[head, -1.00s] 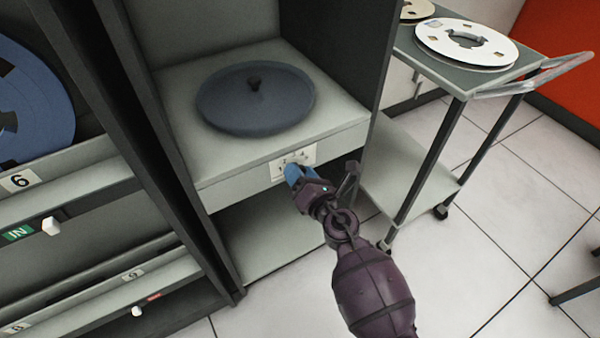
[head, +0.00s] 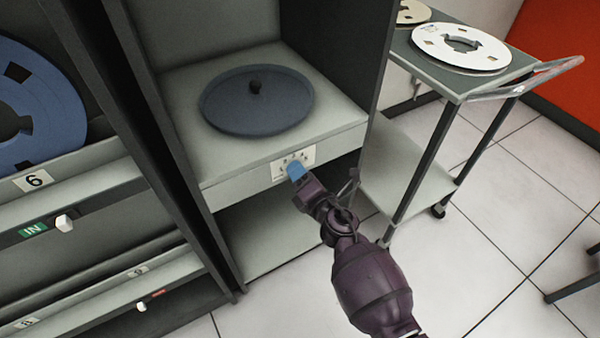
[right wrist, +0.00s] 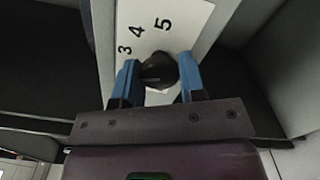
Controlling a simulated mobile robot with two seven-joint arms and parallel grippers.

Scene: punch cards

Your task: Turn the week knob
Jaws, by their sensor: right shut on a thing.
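The week knob (right wrist: 158,70) is a round black knob on a white label plate (right wrist: 185,18) with the numbers 3, 4 and 5 showing in the right wrist view. In the head view the plate (head: 306,153) sits on the front edge of the shelf, and the gripper hides the knob. My right gripper (head: 297,171) is at the plate. In the right wrist view its blue fingers (right wrist: 157,76) stand on both sides of the knob, shut on it. The knob's pointer direction cannot be made out. My left gripper is not in view.
A dark blue round disc (head: 230,105) with a small black knob lies on the shelf above. A cart (head: 458,85) with a white reel (head: 462,47) stands at the right. A rack (head: 100,195) with numbered slots and a blue reel is at the left.

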